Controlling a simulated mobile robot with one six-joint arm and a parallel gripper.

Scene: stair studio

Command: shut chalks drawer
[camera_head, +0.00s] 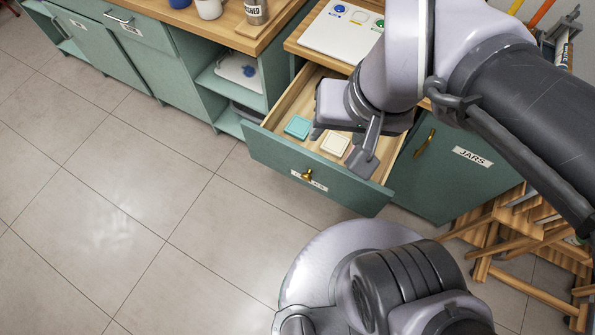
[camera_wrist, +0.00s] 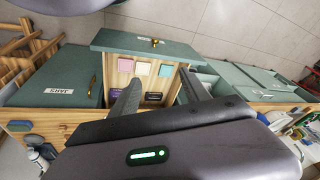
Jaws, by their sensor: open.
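The drawer with the green front (camera_head: 275,158) is pulled out of its cabinet. Its brass knob (camera_head: 307,175) covers part of the white label, so I cannot read the name. A teal block (camera_head: 298,127) and a cream block (camera_head: 335,145) lie inside. My arm hides the drawer's back right part.
A green door labelled JARS (camera_head: 455,175) stands to the right of the drawer. A wooden folded rack (camera_head: 520,240) is beyond it. A counter (camera_head: 235,25) with cups and an open shelf lies left. The tiled floor (camera_head: 120,200) in front is clear.

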